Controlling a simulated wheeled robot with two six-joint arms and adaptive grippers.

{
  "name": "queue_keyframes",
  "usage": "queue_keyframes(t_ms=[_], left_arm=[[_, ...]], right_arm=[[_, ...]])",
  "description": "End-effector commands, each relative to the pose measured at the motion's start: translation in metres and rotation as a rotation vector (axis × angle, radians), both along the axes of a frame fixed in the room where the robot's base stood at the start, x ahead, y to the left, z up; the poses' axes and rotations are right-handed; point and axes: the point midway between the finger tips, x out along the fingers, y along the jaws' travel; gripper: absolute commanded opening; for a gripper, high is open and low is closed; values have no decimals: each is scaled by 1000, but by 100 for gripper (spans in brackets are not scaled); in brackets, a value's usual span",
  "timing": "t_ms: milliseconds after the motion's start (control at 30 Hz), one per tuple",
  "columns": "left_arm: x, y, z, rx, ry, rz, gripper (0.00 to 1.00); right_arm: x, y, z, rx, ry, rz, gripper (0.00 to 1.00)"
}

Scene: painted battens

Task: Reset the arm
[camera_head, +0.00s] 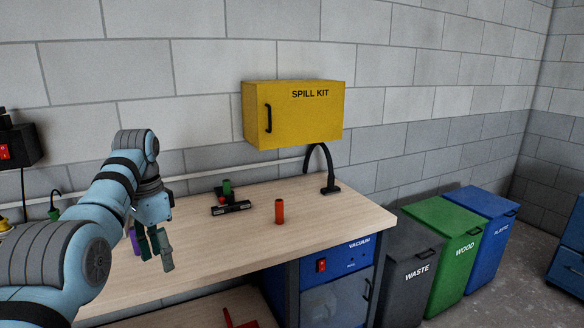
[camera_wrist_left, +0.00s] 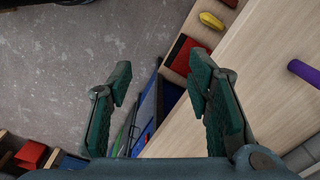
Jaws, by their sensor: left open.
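My left arm comes in from the left in the head view. Its gripper (camera_head: 158,252) points down over the left part of the wooden workbench (camera_head: 330,220). In the left wrist view the two green fingers of the left gripper (camera_wrist_left: 165,85) stand wide apart with nothing between them. A purple cylinder (camera_wrist_left: 304,73) lies on the bench to the right of the fingers in that view; in the head view it shows partly behind the gripper (camera_head: 134,240). My right gripper is in neither view.
An orange-red cylinder (camera_head: 279,211) stands on the bench. A green cylinder (camera_head: 227,189) is by a black fixture (camera_head: 231,208) behind it. A yellow spill kit cabinet (camera_head: 295,115) hangs on the wall. Waste (camera_head: 415,270), wood (camera_head: 447,240) and plastic (camera_head: 488,225) bins stand right of the bench.

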Motion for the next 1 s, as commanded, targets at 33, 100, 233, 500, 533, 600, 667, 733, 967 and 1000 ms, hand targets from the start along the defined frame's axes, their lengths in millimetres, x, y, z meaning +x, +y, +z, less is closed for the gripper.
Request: queue_keyframes(t_ms=[33, 100, 233, 500, 533, 600, 667, 733, 967, 1000], left_arm=[[1, 0, -4, 1, 2, 2, 46], [3, 0, -14, 3, 1, 10, 46], [7, 1, -33, 7, 0, 25, 46], [14, 3, -94, 21, -4, 68, 46], [15, 3, -104, 22, -6, 75, 46], [15, 4, -129, 27, -7, 91, 46], [15, 5, -153, 32, -9, 109, 46], [12, 5, -186, 38, -11, 131, 46], [-28, 8, -338, 62, -30, 233, 46], [-41, 9, -366, 64, -34, 253, 46]], right_arm=[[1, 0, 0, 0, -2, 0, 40], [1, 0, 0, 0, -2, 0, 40], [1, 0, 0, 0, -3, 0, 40], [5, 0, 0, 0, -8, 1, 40], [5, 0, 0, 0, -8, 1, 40], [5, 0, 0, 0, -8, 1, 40], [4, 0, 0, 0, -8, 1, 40], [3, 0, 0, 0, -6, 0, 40], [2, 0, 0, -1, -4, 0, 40], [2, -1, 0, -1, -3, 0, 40]])
